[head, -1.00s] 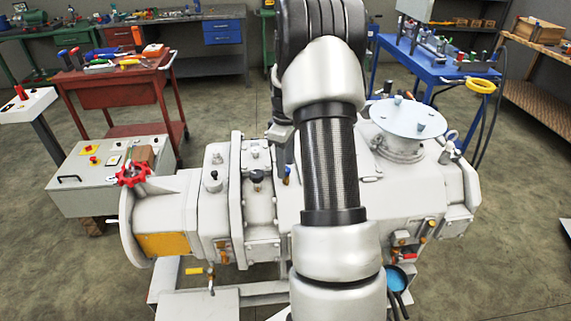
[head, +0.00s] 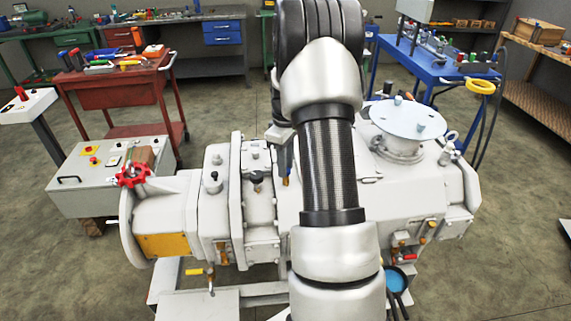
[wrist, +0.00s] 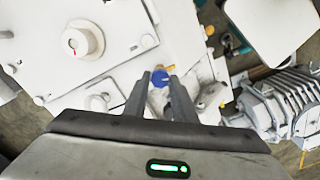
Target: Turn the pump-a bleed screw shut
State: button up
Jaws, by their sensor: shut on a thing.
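The bleed screw, a blue knob (wrist: 160,77) on a brass stem, sits on the white pump housing in the wrist view. The two dark fingers of my gripper (wrist: 160,82) stand on either side of the knob, shut on it. In the head view, the white pump (head: 262,205) fills the middle, and my arm crosses in front of it. A small bit of the brass stem (head: 286,181) shows left of my arm, while my fingers are mostly hidden there. I cannot tell how far the screw is turned.
A red handwheel (head: 132,175) stands at the pump's left end, and a round flange plate (head: 408,118) is on its right top. A white dial (wrist: 82,40) is on the housing near my gripper. A grey control box (head: 95,180) stands at the left.

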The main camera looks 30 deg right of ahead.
jog(key=m, duration=0.7)
jog(key=shift+m+p, duration=0.35)
jog(key=shift+m, duration=0.05)
jog(key=m, duration=0.6)
jog(key=shift+d+p, duration=0.1)
jog(key=shift+p, duration=0.25)
jog(key=shift+m, duration=0.3)
jog(key=o, duration=1)
jog(key=shift+o, duration=0.2)
jog(key=shift+r, duration=0.1)
notch_tip(320, 180, up, 17)
jog(key=p, duration=0.1)
jog(key=shift+r, duration=0.15)
